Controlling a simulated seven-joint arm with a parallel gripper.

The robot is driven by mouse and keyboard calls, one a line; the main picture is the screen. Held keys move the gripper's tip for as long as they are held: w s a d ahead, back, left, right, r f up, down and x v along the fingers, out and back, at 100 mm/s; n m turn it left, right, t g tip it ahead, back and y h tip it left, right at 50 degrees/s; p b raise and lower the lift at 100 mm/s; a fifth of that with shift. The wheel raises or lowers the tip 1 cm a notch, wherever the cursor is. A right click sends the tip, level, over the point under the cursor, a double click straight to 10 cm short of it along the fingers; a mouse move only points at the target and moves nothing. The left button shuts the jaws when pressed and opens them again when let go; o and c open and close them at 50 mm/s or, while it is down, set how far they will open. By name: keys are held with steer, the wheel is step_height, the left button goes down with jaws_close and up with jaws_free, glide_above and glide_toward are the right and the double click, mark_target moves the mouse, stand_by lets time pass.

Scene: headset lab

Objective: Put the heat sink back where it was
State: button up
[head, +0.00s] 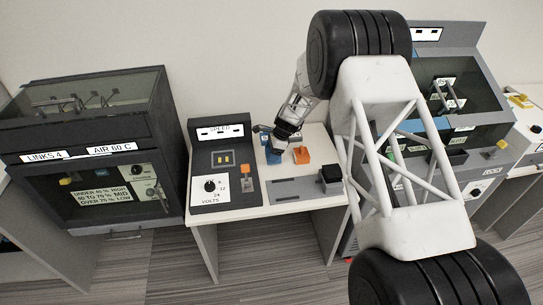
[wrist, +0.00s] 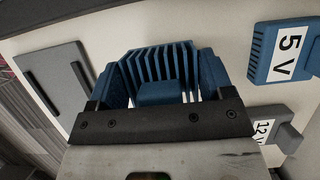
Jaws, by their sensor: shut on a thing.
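The heat sink (wrist: 165,62), blue with a row of upright fins and a small block in front, sits between the fingers of my gripper (wrist: 164,88) in the wrist view. My gripper is shut on it. In the head view my gripper (head: 277,149) is low over the white table (head: 321,214), just right of the speed and volts panel. The heat sink is too small and covered there to make out clearly. Whether its underside touches the table cannot be told.
A blue 5 V block (wrist: 283,51) and a grey 12 V block (wrist: 279,125) stand right of my gripper in the wrist view. A grey slotted plate (wrist: 56,85) lies left. An orange block (head: 301,155) and a dark block (head: 330,176) stand nearby. The volts panel (head: 224,170) borders the left.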

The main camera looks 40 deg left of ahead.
steer(key=shift+f, duration=0.95)
steer(key=shift+f, duration=0.15)
steer(key=o, duration=1.1)
steer(key=v, duration=1.2)
steer(key=shift+r, duration=0.2)
